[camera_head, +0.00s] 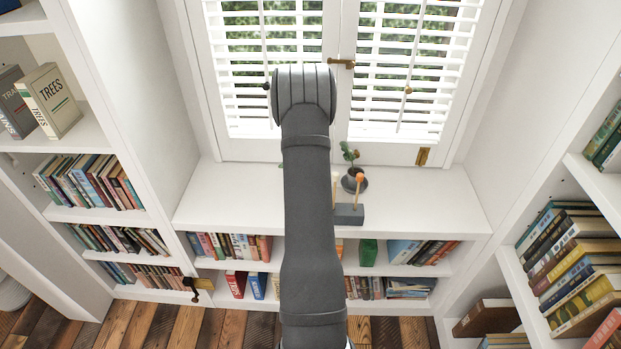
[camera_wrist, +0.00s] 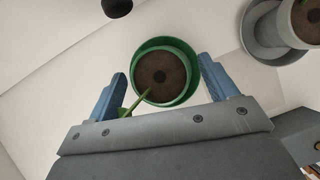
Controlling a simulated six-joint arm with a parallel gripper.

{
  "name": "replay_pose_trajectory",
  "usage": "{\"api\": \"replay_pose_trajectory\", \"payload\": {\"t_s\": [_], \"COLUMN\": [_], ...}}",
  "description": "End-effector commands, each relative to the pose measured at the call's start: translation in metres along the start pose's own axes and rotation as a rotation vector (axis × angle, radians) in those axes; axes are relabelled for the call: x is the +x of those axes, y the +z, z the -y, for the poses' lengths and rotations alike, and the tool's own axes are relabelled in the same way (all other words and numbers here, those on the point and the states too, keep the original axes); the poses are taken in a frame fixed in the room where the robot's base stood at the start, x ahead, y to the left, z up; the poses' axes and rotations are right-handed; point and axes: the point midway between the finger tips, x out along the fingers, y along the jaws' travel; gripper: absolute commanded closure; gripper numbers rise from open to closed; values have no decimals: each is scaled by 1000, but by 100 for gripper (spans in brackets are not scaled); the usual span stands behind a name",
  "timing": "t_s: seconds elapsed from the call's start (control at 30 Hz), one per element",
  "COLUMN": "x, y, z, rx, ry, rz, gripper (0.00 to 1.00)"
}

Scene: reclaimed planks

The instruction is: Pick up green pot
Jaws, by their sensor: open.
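The green pot (camera_wrist: 152,46) is in the upper middle of the wrist view, seen from above, with brown soil and a green stem or leaf at its lower left. My gripper (camera_wrist: 160,66) is open, its two blue fingers on the left and right sides of the pot. The left finger is a little apart from the rim; the right finger is close to it, and I cannot tell whether it touches.
A dark grey pot (camera_head: 347,182) with a plant stands on the white shelf top (camera_head: 430,200), right of my arm. It also shows in the wrist view (camera_wrist: 262,32). Shuttered windows rise behind; bookshelves flank both sides.

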Motion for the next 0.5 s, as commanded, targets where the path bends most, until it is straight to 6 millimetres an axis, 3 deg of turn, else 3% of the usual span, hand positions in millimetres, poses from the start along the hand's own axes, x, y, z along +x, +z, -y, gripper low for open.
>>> {"api": "replay_pose_trajectory", "payload": {"t_s": [0.13,0.37,0.4,0.5], "x": [11,12,12,12], "y": [0,0,0,0], "z": [0,0,0,0], "rx": [0,0,0,0], "ry": [0,0,0,0], "rz": [0,0,0,0], "gripper": [21,21,23,43]}}
